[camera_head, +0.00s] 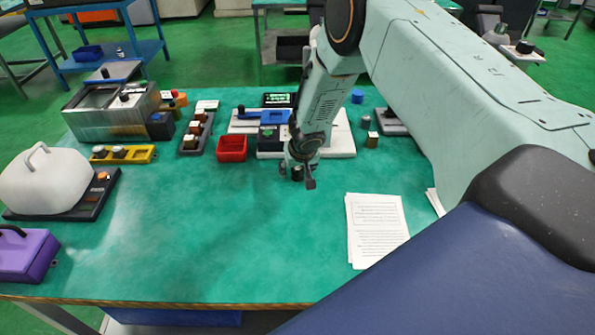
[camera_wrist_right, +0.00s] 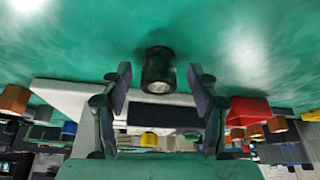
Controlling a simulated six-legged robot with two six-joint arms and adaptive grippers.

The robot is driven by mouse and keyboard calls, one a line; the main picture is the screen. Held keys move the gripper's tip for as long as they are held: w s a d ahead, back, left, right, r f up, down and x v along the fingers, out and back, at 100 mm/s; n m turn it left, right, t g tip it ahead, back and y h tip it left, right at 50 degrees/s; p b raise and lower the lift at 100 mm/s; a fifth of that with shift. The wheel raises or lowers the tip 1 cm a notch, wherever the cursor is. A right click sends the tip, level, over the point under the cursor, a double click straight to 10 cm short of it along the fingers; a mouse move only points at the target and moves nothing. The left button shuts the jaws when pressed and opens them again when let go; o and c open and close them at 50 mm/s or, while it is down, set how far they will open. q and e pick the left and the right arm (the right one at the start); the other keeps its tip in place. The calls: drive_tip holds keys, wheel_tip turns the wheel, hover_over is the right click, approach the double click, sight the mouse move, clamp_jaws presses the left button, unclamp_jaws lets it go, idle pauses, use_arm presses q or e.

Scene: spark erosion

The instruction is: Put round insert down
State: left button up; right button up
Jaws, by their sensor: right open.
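The round insert is a short dark cylinder (camera_head: 297,173) on the green table, just in front of the white plate. In the right wrist view this insert (camera_wrist_right: 158,70) sits between and slightly beyond my fingertips, with its pale round end facing the camera. My right gripper (camera_head: 298,173) is low over the table around the insert. In the right wrist view the gripper (camera_wrist_right: 158,82) is open, with a gap on each side of the insert. The insert appears to rest on the table, though its contact is partly hidden. My left gripper is not in view.
A white plate with a black and green device (camera_head: 270,140) stands just behind. A red bin (camera_head: 232,148) is to the left. Paper sheets (camera_head: 377,230) lie to the right. A yellow tray (camera_head: 123,154) and metal tank (camera_head: 112,110) stand far left. The table's front middle is clear.

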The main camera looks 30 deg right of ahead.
drive_tip(key=shift+d, duration=0.1)
drive_tip(key=shift+c, duration=0.3)
drive_tip(key=shift+w+f, duration=0.15)
drive_tip(key=c, duration=0.8)
clamp_jaws()
